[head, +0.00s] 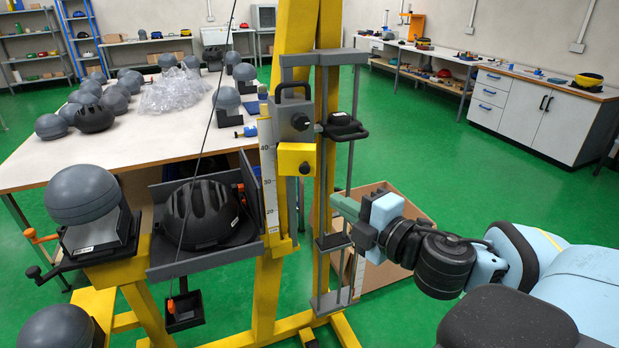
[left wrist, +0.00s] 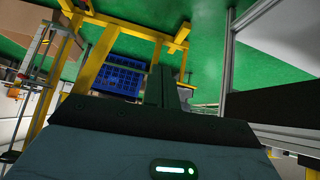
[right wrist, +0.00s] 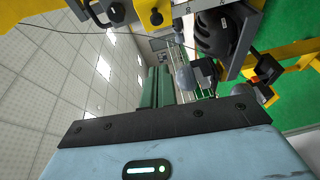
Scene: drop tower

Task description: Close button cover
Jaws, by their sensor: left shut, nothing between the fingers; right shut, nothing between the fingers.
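On the yellow drop tower (head: 267,290), a small yellow box (head: 297,158) with a dark round knob sits below a grey block with a black handle. I cannot tell for sure which part is the button cover, or whether it is open. My right gripper (head: 346,208) is shut and empty, right of the tower post and lower than the yellow box, apart from it. Its green fingers also show together in the right wrist view (right wrist: 155,88). My left gripper (left wrist: 158,86) shows only in the left wrist view; it is shut and empty.
A black helmet (head: 203,212) sits in a grey holder on the tower. A grey headform (head: 82,195) stands left of it. A cardboard box (head: 383,268) lies on the floor behind my right gripper. A white table (head: 120,152) with several headforms stands behind. Green floor is open at right.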

